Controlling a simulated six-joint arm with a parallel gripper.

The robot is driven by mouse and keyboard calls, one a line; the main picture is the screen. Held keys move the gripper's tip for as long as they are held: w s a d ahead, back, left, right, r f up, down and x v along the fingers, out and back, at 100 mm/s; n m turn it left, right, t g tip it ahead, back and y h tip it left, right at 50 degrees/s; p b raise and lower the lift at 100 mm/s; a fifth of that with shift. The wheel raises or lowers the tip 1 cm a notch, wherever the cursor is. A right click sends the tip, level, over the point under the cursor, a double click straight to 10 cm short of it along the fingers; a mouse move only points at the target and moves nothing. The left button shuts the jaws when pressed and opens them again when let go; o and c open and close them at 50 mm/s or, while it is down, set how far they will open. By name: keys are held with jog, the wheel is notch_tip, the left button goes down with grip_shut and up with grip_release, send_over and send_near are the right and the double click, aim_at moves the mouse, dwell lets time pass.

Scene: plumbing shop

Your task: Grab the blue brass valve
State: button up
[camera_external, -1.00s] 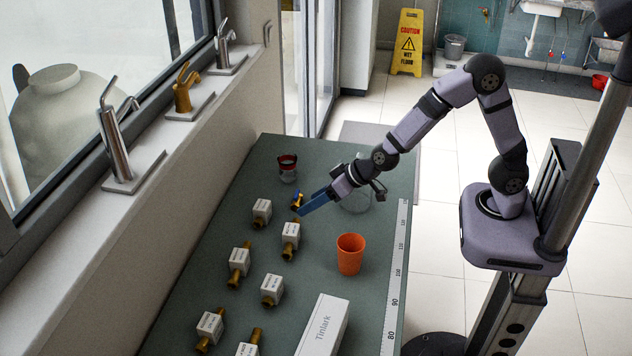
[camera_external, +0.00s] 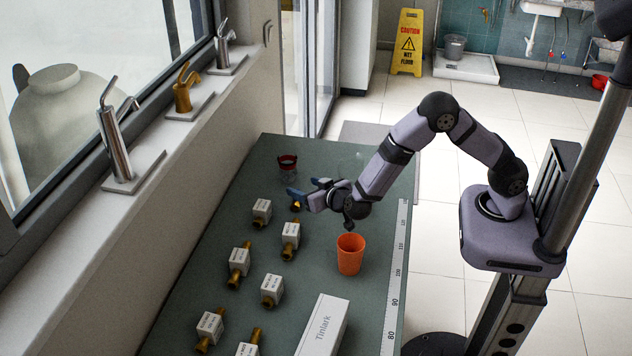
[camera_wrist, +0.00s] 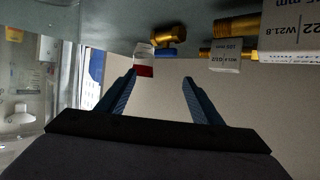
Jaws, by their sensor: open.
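The brass valve with a blue part (camera_wrist: 172,50) shows at the top middle of the wrist view. It lies beyond my fingertips and is not between them. A small white and red block (camera_wrist: 144,60) stands just left of it, near the left fingertip. In the external view a small brass piece (camera_external: 296,206), likely this valve, shows at the tip of my gripper, and its rest is hidden or too small to tell. My gripper (camera_wrist: 160,78) is open and empty, with its blue fingers apart. In the external view my gripper (camera_external: 298,196) is low over the bench's far half.
White-boxed brass fittings (camera_external: 291,234) stand in rows on the green bench (camera_external: 345,300). An orange cup (camera_external: 350,255) stands nearer, right of my gripper. A long white box (camera_external: 322,327) lies in front.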

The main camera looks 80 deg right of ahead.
jog(key=shift+f+p, duration=0.45)
jog(key=shift+f, duration=2.05)
jog(key=shift+p+x, duration=0.6)
jog(key=shift+x, duration=1.9)
grip_shut()
